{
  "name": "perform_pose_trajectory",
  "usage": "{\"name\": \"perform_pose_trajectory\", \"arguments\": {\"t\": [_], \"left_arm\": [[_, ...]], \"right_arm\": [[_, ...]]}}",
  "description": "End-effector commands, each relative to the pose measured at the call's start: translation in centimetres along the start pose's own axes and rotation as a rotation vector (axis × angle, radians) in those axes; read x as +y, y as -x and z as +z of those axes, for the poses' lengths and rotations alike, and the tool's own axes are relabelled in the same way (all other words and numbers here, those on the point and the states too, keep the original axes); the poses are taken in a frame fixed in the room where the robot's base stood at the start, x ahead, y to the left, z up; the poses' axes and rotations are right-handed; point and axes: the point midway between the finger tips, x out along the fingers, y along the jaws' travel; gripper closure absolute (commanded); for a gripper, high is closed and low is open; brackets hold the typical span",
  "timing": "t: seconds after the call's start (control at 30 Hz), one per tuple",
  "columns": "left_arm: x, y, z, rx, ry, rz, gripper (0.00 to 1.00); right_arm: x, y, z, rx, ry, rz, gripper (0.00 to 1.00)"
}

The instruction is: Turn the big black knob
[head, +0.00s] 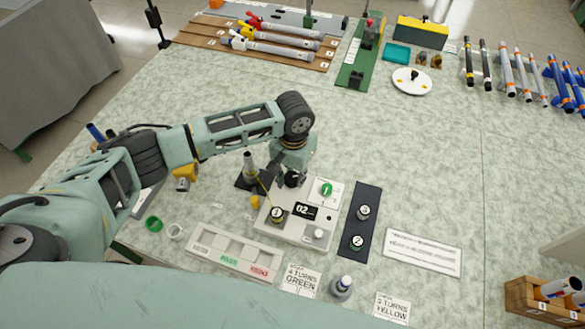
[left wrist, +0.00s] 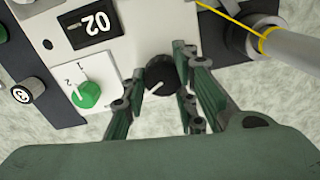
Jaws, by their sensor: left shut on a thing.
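The big black knob (head: 292,179) sits at the back of the white control panel (head: 293,229), beneath my left gripper (head: 287,170). In the left wrist view the black knob (left wrist: 162,75), with a white pointer line, lies between the two green fingers of my left gripper (left wrist: 160,85). The fingers are closed on its sides. The panel also has a green knob (head: 326,189) on a white label and a black "02" display (head: 305,211). My right gripper does not show.
A grey cylinder with a yellow cord (head: 249,166) stands just left of the panel. A dark strip with numbered round pieces (head: 373,196) lies to the right. A white tray (head: 217,238) with labelled compartments is in front.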

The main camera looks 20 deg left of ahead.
Motion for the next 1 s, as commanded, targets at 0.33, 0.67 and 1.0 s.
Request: {"name": "perform_pose_trajectory", "arguments": {"t": [0.33, 0.67, 1.0], "left_arm": [[0.9, 0.2, -0.1, 0.000, 0.166, 0.018, 0.99], [0.9, 0.1, -0.2, 0.002, 0.166, 0.020, 0.69], [0.6, 0.1, -0.2, 0.002, 0.169, 0.013, 0.61]], "right_arm": [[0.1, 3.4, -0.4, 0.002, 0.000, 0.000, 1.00], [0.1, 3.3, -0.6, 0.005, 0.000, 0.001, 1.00], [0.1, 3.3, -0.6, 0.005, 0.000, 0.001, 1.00]]}}
